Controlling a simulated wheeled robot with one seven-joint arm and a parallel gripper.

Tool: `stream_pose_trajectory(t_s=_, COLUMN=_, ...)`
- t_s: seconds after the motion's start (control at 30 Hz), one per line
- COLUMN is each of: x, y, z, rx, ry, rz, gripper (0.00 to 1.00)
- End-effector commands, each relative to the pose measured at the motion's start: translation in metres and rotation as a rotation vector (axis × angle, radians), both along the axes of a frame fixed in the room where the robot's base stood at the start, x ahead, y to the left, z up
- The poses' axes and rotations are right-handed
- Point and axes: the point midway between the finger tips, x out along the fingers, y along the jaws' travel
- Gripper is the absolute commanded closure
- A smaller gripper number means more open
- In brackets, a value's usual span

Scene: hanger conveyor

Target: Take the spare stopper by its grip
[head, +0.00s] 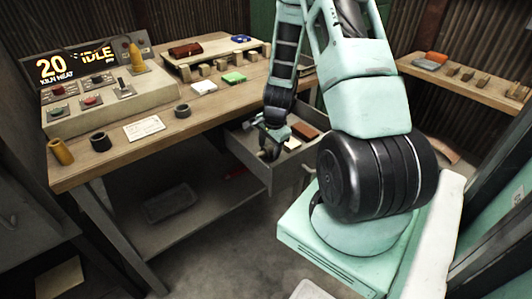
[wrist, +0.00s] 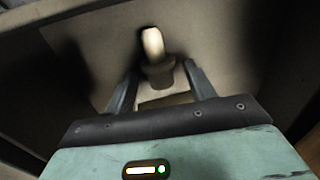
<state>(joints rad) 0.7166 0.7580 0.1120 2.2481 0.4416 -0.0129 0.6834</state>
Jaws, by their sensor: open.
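The spare stopper (wrist: 158,72) shows in the wrist view, with a pale rounded grip (wrist: 153,43) on a wider tan collar. It lies inside a grey drawer (head: 244,158) that is pulled out below the bench. My gripper (wrist: 159,72) is open, with one finger on each side of the stopper's collar. A gap shows between the collar and each finger, and the pale grip extends past the fingertips in the picture. In the head view my gripper (head: 270,143) is down in the drawer, and I cannot make out the stopper there.
The drawer also holds a white block (head: 292,143) and a brown block (head: 305,130), right of my gripper. Its walls stand close around my gripper. A shelf (head: 480,88) stands at right.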

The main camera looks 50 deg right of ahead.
Motion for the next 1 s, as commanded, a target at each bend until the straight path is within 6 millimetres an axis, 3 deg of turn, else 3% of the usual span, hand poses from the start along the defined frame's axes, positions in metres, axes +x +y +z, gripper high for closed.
stream_pose_trajectory(t_s=0.3, x=0.001, y=0.000, z=-0.006, rx=0.000, ry=-0.001, rz=0.000, gripper=0.45)
stream_pose_trajectory(t_s=0.47, x=0.001, y=0.000, z=-0.006, rx=0.000, ry=-0.001, rz=0.000, gripper=0.90)
stream_pose_trajectory(t_s=0.5, x=0.001, y=0.000, z=-0.006, rx=0.000, ry=-0.001, rz=0.000, gripper=0.92)
stream_pose_trajectory(t_s=0.8, x=0.001, y=0.000, z=-0.003, rx=-0.001, ry=-0.002, rz=0.000, gripper=0.92)
stream_pose_trajectory(t_s=1.0, x=0.002, y=-0.001, z=0.025, rx=-0.004, ry=-0.005, rz=0.000, gripper=0.92)
